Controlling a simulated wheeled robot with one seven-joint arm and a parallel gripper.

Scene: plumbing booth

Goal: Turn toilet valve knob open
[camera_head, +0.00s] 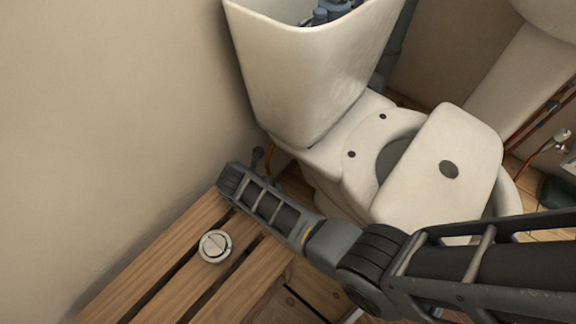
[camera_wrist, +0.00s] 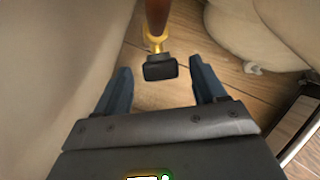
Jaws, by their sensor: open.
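The valve knob (camera_wrist: 160,67) is a small dark block on a brass fitting (camera_wrist: 155,43) below a copper pipe (camera_wrist: 156,15), in the wrist view. My gripper (camera_wrist: 160,80) is open, with one blue-grey finger on each side of the knob in the picture. Gaps show between the knob and both fingers; whether it lies at fingertip depth I cannot tell. In the head view my arm reaches down between the wall and the toilet (camera_head: 310,75). The fingers are largely hidden there. A small dark piece at the arm's end could be knob or finger.
A slatted wooden bench (camera_head: 165,255) lies under my arm, with a round white button piece (camera_head: 215,246) on it. The beige wall (camera_head: 110,120) is close on the left. The toilet lid (camera_head: 450,165) lies on the bowl. Wooden floor (camera_wrist: 185,50) shows around the knob.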

